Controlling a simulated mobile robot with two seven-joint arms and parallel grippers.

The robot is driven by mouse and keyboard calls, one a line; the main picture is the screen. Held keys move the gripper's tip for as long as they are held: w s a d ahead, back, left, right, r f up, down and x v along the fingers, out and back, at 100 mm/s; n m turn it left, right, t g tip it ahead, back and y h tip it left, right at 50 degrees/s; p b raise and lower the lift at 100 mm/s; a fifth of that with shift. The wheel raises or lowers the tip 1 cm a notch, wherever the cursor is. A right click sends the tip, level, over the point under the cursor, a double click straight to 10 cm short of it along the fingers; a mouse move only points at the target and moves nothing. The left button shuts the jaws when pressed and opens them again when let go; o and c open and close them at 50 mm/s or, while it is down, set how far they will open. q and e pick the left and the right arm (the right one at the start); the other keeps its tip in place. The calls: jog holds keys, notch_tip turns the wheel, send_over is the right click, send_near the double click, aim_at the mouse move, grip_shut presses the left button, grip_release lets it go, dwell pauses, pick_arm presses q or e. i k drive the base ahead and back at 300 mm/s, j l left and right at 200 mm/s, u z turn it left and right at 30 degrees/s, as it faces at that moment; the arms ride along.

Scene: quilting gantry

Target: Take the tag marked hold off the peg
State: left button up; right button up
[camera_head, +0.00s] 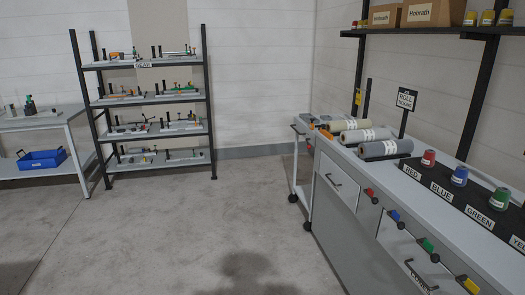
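Neither of my grippers is in view.
The grey counter (455,222) runs along the right, with fabric rolls (367,135), a roll tickets sign (406,98) and coloured spools (459,176). A cart (297,165) stands at its far end. A gear shelf (150,133) stands at the back left. The middle floor is clear.

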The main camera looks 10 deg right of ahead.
aim_at(359, 100)
jog(key=i, duration=2.9)
jog(key=i+j, duration=0.15)
jog(key=i, duration=2.7)
jog(key=i+z, duration=0.1)
jog(key=z, duration=0.35)
jog(key=i+z, duration=0.1)
jog(key=z, duration=0.35)
jog(key=i+z, duration=0.1)
jog(key=z, duration=0.35)
